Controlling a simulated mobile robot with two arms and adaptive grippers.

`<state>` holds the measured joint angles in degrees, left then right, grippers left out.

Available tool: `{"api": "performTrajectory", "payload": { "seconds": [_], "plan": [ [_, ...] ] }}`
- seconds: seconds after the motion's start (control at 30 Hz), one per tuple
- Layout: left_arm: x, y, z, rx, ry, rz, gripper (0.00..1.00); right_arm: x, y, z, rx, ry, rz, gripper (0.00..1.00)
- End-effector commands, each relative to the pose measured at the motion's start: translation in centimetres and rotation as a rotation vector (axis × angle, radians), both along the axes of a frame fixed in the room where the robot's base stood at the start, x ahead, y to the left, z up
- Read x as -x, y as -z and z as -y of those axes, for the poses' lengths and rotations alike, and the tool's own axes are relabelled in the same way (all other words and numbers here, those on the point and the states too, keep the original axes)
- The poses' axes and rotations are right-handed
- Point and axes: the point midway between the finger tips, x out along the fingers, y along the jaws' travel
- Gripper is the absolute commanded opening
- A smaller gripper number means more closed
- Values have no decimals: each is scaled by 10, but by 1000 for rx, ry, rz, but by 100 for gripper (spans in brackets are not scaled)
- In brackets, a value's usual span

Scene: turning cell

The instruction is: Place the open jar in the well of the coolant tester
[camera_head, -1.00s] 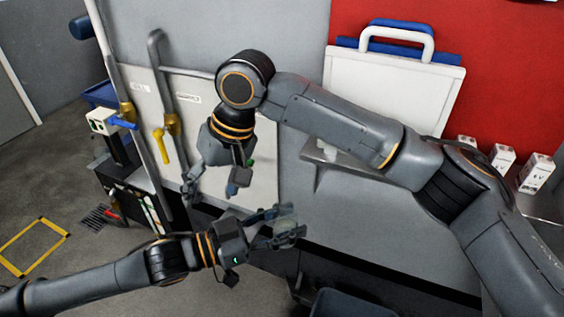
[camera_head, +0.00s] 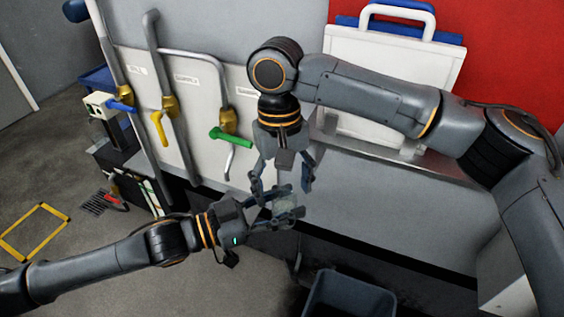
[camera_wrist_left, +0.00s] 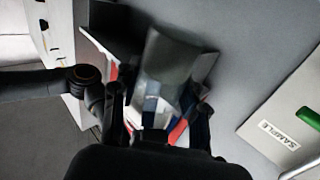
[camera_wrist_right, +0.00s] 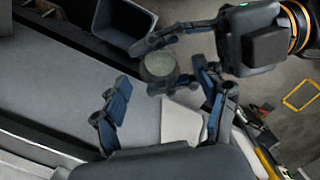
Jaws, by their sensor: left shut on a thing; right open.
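A clear, round jar (camera_head: 287,207) is held in the fingers of my left gripper (camera_head: 282,205). In the right wrist view the jar (camera_wrist_right: 160,66) shows as a pale greenish disc; I cannot tell whether its top is open. My right gripper (camera_head: 281,182) is open and empty, pointing down just above the jar. In the right wrist view its fingers (camera_wrist_right: 165,92) are spread, with the jar beyond and between them. I cannot make out the coolant tester.
A white panel with pipes and yellow (camera_head: 158,128), green (camera_head: 203,135) and blue handles stands behind, left of my right gripper. A grey bin (camera_head: 345,296) is below right. A "SAMPLE" label (camera_wrist_left: 279,135) shows in the left wrist view. A yellow floor square (camera_head: 35,231) lies at left.

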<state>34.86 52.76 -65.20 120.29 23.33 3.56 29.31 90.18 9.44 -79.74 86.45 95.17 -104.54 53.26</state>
Motion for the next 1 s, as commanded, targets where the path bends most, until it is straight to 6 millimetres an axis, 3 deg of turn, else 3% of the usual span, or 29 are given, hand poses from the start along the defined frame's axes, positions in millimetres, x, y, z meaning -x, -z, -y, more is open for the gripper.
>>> {"api": "performTrajectory", "payload": {
  "seconds": [0.2, 0.6, 0.8, 0.9, 0.93, 1.0],
  "plan": [
    [0, 0, 0, 0, 0, 0, 13, 3, 25, 1, 0, 0, -1, 72],
    [0, 0, 0, 0, 0, 0, 13, 3, 31, 1, -1, 0, 0, 70],
    [0, 0, 0, 0, 0, 0, 13, 3, 31, 1, -1, 0, 0, 30],
    [0, 0, 0, 1, 0, 0, 13, 4, 31, 1, -1, 0, 0, 15],
    [0, 0, 0, 1, 0, 0, 46, 4, 31, 1, -2, 0, 0, 15],
    [0, 0, 0, 1, 0, 0, 60, 4, 31, 1, -2, -1, 0, 15]
  ]
}}
